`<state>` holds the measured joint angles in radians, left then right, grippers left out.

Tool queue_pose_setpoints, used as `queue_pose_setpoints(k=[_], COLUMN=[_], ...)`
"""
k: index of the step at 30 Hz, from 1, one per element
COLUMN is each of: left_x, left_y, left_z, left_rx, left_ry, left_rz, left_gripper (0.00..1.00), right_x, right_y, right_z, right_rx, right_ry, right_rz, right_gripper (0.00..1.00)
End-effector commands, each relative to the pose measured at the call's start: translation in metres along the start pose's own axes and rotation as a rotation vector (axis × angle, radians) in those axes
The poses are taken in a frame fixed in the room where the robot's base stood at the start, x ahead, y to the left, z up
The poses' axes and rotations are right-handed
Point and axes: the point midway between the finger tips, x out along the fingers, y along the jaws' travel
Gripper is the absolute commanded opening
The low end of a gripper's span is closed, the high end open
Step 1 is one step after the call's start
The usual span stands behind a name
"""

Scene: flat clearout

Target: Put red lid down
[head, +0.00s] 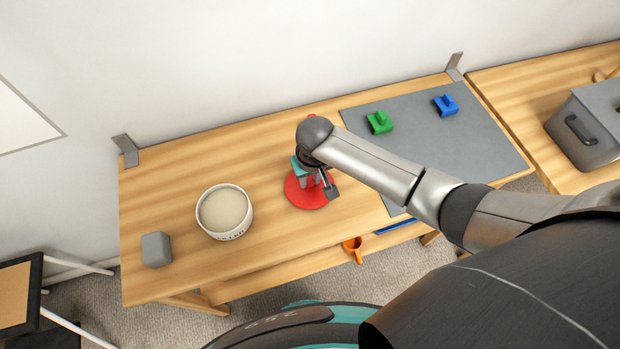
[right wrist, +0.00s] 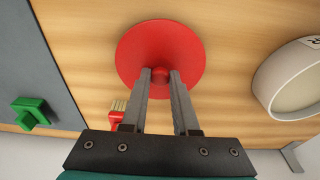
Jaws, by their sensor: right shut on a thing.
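The red lid (head: 304,198) is a flat round disc with a small knob, over the middle of the wooden table (head: 175,180). My right gripper (head: 322,185) is above it, shut on the knob. In the right wrist view the lid (right wrist: 158,42) lies level with the table, and the knob sits between the two fingertips of the gripper (right wrist: 161,76). I cannot tell whether the lid touches the table or hangs just above it. My arm hides part of the lid in the head view. My left gripper is not in view.
A white bowl (head: 246,222) stands left of the lid, with a grey block (head: 156,249) farther left. A grey mat (head: 455,140) at the right bears a green piece (head: 379,123) and a blue piece (head: 446,105). A red-handled brush (right wrist: 117,115) lies near the lid.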

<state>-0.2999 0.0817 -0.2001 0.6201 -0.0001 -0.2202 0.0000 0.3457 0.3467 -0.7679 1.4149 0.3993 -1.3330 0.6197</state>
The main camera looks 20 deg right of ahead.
Motion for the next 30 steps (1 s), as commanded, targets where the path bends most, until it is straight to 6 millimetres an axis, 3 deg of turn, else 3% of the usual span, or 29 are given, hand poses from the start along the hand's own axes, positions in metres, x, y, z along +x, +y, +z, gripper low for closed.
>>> queue_pose_setpoints(k=[11, 12, 18, 30], left_x=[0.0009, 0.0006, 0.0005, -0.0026], left_y=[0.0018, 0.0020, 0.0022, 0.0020], left_z=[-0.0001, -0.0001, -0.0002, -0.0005], left_rx=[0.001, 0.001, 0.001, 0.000], left_ry=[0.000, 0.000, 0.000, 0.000], left_rz=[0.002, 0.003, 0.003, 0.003], left_gripper=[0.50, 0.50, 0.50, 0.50], right_x=[0.0034, 0.0027, 0.0025, -0.0054], right_y=[-0.0006, -0.0005, -0.0004, -0.0002], right_z=[0.0001, -0.0001, 0.0000, -0.0010], right_rx=[0.000, 0.000, 0.000, 0.000], right_ry=[0.001, 0.001, 0.001, 0.002], right_rz=[-0.001, -0.001, -0.001, -0.001], right_gripper=[0.00, 0.33, 0.55, 0.58])
